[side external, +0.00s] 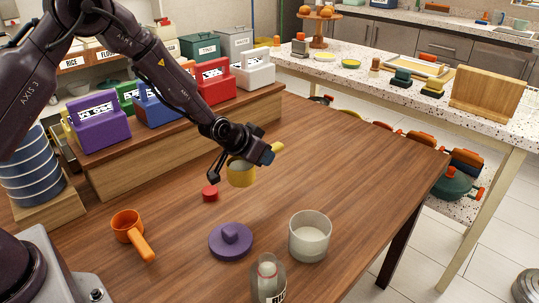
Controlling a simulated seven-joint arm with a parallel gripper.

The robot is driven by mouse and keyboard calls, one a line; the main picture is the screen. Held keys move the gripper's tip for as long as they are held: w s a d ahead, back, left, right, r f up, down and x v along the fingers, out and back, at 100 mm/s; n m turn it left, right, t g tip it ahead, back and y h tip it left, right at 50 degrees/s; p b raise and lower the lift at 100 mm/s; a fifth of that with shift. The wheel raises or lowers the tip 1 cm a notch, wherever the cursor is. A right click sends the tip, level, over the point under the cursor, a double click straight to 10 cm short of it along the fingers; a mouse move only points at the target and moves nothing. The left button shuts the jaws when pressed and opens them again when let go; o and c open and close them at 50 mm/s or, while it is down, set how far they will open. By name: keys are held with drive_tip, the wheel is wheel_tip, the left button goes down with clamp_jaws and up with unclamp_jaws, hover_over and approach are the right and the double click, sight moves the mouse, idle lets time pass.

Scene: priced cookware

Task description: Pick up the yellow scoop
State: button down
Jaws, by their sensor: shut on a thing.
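The yellow scoop (241,174) is in the side external view, near the middle of the wooden table. It has a round cup and a short handle (277,148) pointing up to the right. My gripper (240,158) is shut on the scoop, and the scoop appears raised above the table top. The gripper body hides part of the scoop between its cup and handle, so the exact finger contact cannot be seen.
Coloured bins, including a purple one (98,124), line the raised shelf behind. The table's right side is clear.

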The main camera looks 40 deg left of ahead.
sight(243, 163)
drive_tip(key=shift+s+r, duration=0.45)
drive_tip(key=shift+s, duration=0.55)
drive_tip(key=shift+s+r, duration=0.45)
drive_tip(key=shift+s, duration=0.55)
drive_tip(key=shift+s+r, duration=0.45)
drive_tip(key=shift+s, duration=0.55)
drive_tip(key=shift+s, duration=0.1)
drive_tip(key=shift+s+d+f, duration=0.1)
drive_tip(key=shift+s+f, duration=0.15)
drive_tip(key=shift+s, duration=0.4)
drive_tip(key=s+r, duration=0.5)
drive_tip(key=s, duration=0.5)
drive_tip(key=shift+d, duration=0.45)
drive_tip(key=shift+d, duration=0.1)
